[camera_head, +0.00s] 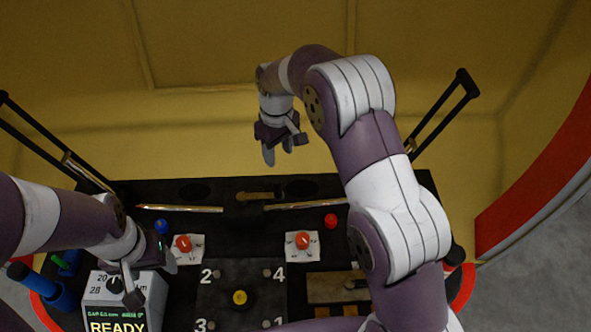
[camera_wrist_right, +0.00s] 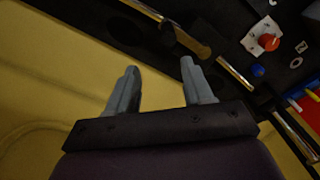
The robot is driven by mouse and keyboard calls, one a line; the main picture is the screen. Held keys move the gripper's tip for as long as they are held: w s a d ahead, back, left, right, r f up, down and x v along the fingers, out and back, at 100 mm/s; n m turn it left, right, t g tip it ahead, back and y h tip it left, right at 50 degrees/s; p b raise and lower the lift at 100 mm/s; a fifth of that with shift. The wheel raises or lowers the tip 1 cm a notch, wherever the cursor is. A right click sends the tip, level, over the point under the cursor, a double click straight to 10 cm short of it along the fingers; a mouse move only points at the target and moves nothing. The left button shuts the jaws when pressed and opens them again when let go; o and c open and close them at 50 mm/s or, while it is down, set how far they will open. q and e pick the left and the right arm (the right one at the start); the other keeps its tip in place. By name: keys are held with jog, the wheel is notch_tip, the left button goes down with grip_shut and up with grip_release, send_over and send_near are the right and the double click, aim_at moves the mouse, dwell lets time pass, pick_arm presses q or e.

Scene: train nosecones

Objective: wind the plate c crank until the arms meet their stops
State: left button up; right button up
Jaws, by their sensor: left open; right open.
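A brass-coloured crank-like bar (camera_head: 262,196) lies at the back middle of the dark bench, between two metal rods; no plate letter is readable on it. It also shows in the right wrist view (camera_wrist_right: 192,42), beyond the fingertips. My right gripper (camera_head: 278,150) is open and empty, behind and above the bench's back edge, apart from the bar. Its two grey fingers show spread in the right wrist view (camera_wrist_right: 158,68). My left gripper (camera_head: 149,276) is open, over the grey box at the front left; whether it touches the box is unclear.
The grey box (camera_head: 110,309) reads READY. Two red knobs (camera_head: 184,243) (camera_head: 303,240) sit on white plates. A numbered plate (camera_head: 240,275) has a yellow knob. A brown plate (camera_head: 330,289) lies partly behind my right arm. Black struts (camera_head: 440,115) (camera_head: 50,140) rise at both sides.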

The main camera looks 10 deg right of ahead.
aim_at(277, 181)
jog(key=shift+s+a+f+n, duration=0.35)
jog(key=shift+s+a, duration=0.2)
jog(key=shift+s, duration=0.3)
jog(key=shift+a+f, duration=0.3)
jog(key=shift+f, duration=0.65)
jog(key=f, duration=0.8)
jog(key=shift+w+d+f, duration=0.2)
jog(key=shift+d+f, duration=0.1)
jog(key=shift+f, duration=0.1)
jog(key=shift+a+f, duration=0.1)
jog(key=shift+f, duration=0.15)
pick_arm(q)
jog(key=shift+s+a+r, duration=0.1)
jog(key=shift+s+a, duration=0.15)
jog(key=shift+a, duration=0.45)
pick_arm(e)
jog(key=shift+f, duration=0.15)
grip_shut()
